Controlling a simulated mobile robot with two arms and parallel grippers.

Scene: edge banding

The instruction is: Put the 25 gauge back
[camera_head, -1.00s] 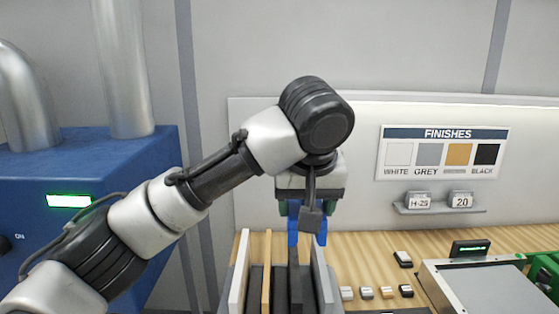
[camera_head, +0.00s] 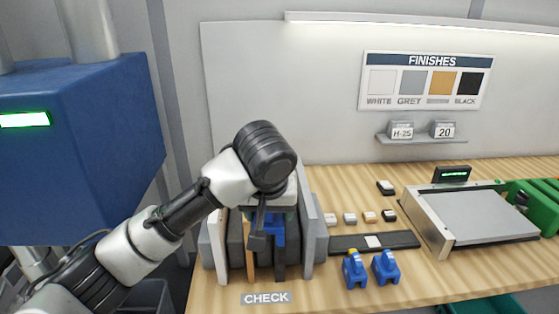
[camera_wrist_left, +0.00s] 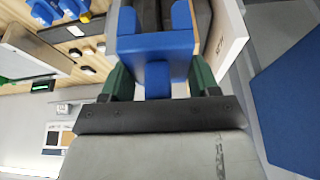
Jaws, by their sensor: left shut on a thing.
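My left gripper (camera_wrist_left: 150,84) is shut on a blue gauge (camera_wrist_left: 155,45), with its green fingertips on either side of it. In the head view the held blue gauge (camera_head: 278,230) is at the top of a dark panel in the rack of upright panels (camera_head: 222,245). Whether it touches the panel I cannot tell. Two more blue gauges stand on the bench right of the rack: one with a yellow top (camera_head: 354,268) and a plain blue one (camera_head: 386,267). No number is readable on any of the gauges. My right gripper is not in view.
A CHECK label (camera_head: 266,298) lies in front of the rack. A dark strip (camera_head: 400,240) with a pale square lies behind the standing gauges, with several small blocks beyond. A grey-topped machine (camera_head: 480,213) is at right. Signs H-25 (camera_head: 402,131) and 20 (camera_head: 444,130) sit on a wall shelf.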

